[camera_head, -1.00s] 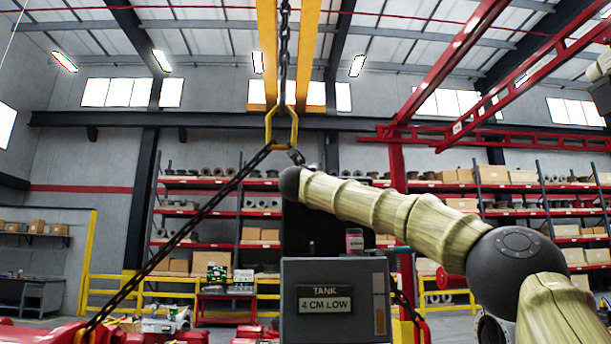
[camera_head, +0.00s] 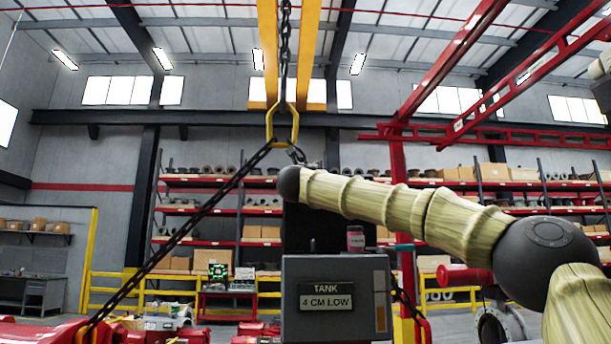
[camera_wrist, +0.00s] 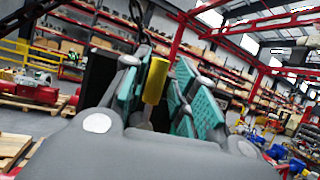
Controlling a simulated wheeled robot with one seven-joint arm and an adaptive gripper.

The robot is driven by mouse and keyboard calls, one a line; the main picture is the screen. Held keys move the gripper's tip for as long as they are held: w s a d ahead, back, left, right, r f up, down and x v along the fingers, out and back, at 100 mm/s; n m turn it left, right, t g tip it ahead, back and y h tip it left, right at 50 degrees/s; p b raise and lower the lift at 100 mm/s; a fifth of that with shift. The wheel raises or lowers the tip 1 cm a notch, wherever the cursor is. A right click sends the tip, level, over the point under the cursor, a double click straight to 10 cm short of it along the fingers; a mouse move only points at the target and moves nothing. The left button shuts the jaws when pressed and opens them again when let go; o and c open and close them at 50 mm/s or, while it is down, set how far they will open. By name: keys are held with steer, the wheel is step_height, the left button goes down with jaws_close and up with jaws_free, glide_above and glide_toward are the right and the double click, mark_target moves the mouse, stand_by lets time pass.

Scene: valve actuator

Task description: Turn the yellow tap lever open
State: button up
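The yellow tap lever (camera_wrist: 155,82) shows in the wrist view as an upright yellow grip on a grey stem. It stands between the teal-padded fingers of my gripper (camera_wrist: 157,90). The fingers are apart on either side of the lever, and narrow gaps seem to show beside it. I cannot tell whether either pad touches it. The lever's base is hidden behind my gripper's body. In the head view I cannot make out the lever or my gripper clearly. A grey box (camera_head: 335,272) with a display reading "TANK 4 CM LOW" stands there, with my arm passing above it.
A small pink container (camera_head: 355,239) stands on the box. A dark chain (camera_head: 180,235) slants down from a yellow hook (camera_head: 283,125) on the left. Red pipework (camera_wrist: 42,92) lies at the left in the wrist view. Shelves (camera_head: 220,210) stand far behind.

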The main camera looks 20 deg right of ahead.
steer(key=v, duration=0.8)
steer(key=shift+s, duration=0.3)
steer(key=shift+f, duration=0.15)
